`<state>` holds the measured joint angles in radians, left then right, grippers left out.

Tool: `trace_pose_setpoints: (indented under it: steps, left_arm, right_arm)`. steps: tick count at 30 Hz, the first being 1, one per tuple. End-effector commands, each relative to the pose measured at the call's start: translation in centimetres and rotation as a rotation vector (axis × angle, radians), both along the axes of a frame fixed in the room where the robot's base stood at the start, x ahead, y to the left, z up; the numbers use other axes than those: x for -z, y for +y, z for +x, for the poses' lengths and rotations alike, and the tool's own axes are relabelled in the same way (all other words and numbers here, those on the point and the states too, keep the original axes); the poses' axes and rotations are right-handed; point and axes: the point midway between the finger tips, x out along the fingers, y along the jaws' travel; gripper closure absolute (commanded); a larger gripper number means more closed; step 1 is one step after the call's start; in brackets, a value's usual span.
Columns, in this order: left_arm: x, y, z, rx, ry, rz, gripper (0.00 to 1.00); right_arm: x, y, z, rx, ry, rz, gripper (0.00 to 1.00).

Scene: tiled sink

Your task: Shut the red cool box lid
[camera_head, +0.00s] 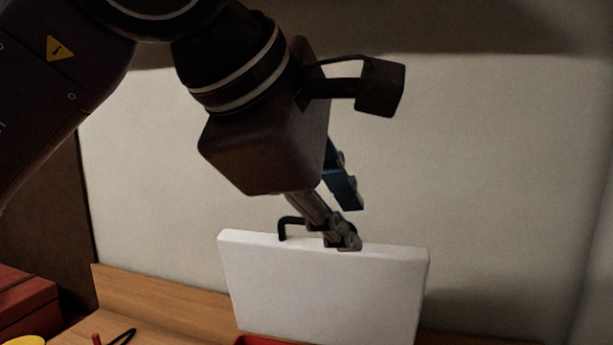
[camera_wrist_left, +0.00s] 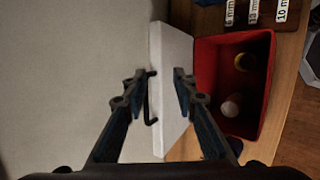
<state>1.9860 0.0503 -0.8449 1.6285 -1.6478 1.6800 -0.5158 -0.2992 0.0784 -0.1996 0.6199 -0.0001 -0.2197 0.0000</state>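The cool box lid (camera_head: 325,290) is white and stands upright at the back of the red box, against a pale wall. A black handle (camera_head: 290,226) sticks out from its wall-facing side. The handle also shows in the left wrist view (camera_wrist_left: 151,97). My left gripper (camera_head: 345,222) is at the lid's top edge. In the left wrist view its fingers are apart, with the handle and part of the lid showing between them; I cannot tell whether they touch the lid. The red cool box (camera_wrist_left: 262,120) is open, with a yellow and a pale round thing inside. My right gripper is not in view.
A wooden surface (camera_head: 190,312) lies under the box. A dark red object (camera_head: 25,298) and a yellow thing (camera_head: 25,341) are at the left. Labels marked in millimetres (camera_wrist_left: 253,12) show beside the box in the wrist view. The wall stands close behind the lid.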

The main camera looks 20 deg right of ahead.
Motion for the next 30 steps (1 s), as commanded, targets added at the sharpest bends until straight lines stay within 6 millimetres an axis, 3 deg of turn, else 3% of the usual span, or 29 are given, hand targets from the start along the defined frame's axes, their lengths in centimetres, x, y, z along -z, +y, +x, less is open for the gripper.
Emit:
trace_pose_setpoints:
  steps: [3, 9, 30]
  left_arm:
    - [-1.9, 2.5, 1.3, -0.107, -0.110, 0.096, 0.74]
    - [-2.8, 4.1, 2.1, -0.173, -0.166, 0.152, 0.74]
    - [2.5, 1.3, 6.9, -0.173, -0.163, 0.152, 0.74]
  right_arm:
    - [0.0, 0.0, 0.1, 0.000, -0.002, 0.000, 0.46]
    - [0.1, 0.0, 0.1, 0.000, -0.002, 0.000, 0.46]
    - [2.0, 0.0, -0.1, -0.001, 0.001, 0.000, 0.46]
